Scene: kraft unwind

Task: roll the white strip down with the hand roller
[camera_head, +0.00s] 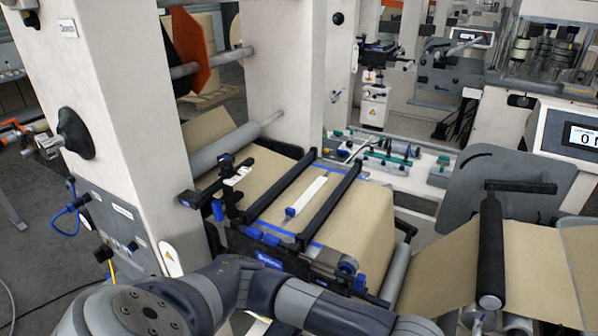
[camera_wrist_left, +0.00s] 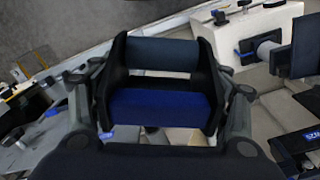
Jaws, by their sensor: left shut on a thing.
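The white strip (camera_head: 310,192) lies flat on the brown kraft paper (camera_head: 350,218), between two black bars of the machine's splice table. A small blue tab (camera_head: 290,211) is at its near end. My left gripper (camera_wrist_left: 160,88) is shut on a black-framed thing with a blue block and a dark cylinder, apparently the hand roller (camera_wrist_left: 158,110). In the head view my left arm crosses the bottom, but its gripper is outside the picture. In the left wrist view the gripper is over the floor and machine parts, with no white strip visible. My right gripper is not in view.
Black side bars (camera_head: 330,208) flank the strip. A black post with a bracket (camera_head: 232,188) stands at the left of the table. A white machine column (camera_head: 118,110) rises at the left. A black roller (camera_head: 490,255) carries more kraft at the right.

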